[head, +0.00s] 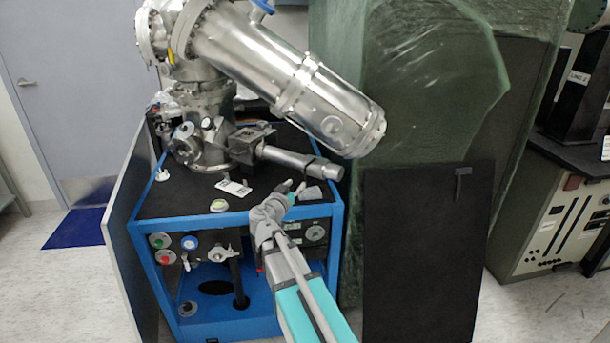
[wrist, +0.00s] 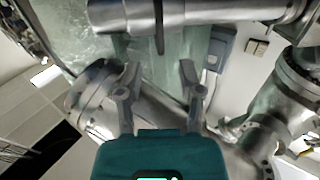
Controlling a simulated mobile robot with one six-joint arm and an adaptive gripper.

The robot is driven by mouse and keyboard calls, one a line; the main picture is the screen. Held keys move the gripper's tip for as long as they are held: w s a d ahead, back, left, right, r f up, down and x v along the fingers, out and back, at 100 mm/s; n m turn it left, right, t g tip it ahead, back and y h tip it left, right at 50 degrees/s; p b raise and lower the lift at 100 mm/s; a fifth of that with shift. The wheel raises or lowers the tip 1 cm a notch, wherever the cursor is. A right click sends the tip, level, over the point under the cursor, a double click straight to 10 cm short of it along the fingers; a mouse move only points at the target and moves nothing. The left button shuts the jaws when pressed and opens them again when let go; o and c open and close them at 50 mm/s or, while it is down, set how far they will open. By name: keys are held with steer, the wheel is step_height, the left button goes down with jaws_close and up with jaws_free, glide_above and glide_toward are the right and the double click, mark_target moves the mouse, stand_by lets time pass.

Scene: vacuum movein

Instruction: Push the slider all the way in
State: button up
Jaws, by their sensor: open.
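The slider appears to be the horizontal metal rod (head: 290,158) with a thicker end piece (head: 326,171). It sticks out to the right from a dark block on the steel vacuum chamber. My gripper (head: 292,187) is small in the head view, just below and in front of the rod. In the wrist view my gripper (wrist: 160,68) has its two grey fingers spread, with nothing between them. A horizontal metal cylinder (wrist: 205,12), probably the same rod, crosses the top of that view beyond the fingertips. Contact is not visible. How far the slider is in cannot be told.
The chamber stands on a blue-framed cart (head: 160,270) with a black top. A large steel cylinder (head: 300,90) slants above the rod. A green-wrapped cabinet (head: 400,80) and a black panel (head: 415,250) stand to the right. Valves and knobs line the cart's front.

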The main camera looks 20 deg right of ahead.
mark_target(305, 174)
steer(key=x, duration=0.8)
steer(key=shift+c, duration=0.2)
jaws_close()
